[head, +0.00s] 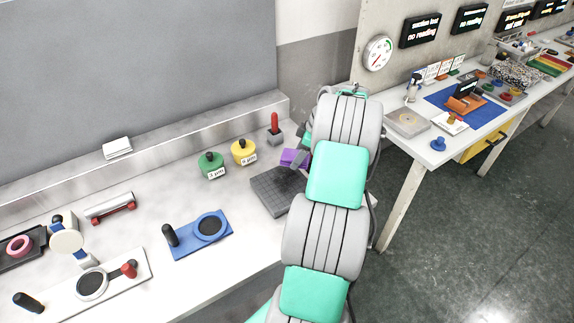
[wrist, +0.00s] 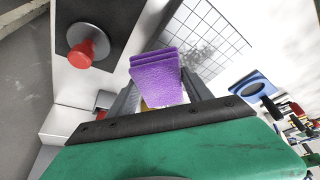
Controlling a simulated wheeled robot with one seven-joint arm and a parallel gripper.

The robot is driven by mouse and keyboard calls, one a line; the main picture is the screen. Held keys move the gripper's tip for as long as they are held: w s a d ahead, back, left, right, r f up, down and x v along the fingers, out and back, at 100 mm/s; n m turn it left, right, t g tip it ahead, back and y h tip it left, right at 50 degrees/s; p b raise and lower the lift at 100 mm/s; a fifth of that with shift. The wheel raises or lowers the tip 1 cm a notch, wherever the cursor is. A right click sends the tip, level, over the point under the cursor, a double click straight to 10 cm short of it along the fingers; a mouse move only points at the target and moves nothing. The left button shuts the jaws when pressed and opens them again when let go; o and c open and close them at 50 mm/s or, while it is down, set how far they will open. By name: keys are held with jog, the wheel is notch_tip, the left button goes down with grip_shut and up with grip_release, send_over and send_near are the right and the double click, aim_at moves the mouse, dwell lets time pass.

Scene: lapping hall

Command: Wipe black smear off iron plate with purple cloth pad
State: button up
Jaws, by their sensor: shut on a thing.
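The purple cloth pad (wrist: 157,80) is held between the two fingers of my gripper (wrist: 160,92) in the wrist view. In the head view the pad (head: 294,158) shows at the far edge of the iron plate, with my arm hiding most of the gripper. The iron plate (head: 270,194) is dark grey with a grid of lines and lies on the bench. It also shows in the wrist view (wrist: 220,38), beyond the pad. A black smear (head: 289,180) marks the plate, and it shows as grey speckles in the wrist view (wrist: 197,55). I cannot tell whether the pad touches the plate.
Green (head: 211,166) and yellow (head: 244,152) knobbed pots and a red-handled tool (head: 275,128) stand behind the plate. A blue board with a round disc (head: 201,235) lies to its left. A second table (head: 405,150) stands to the right, across a floor gap.

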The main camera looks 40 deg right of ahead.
aim_at(294, 155)
jog(key=shift+r+p, duration=0.75)
jog(key=shift+r, duration=0.8)
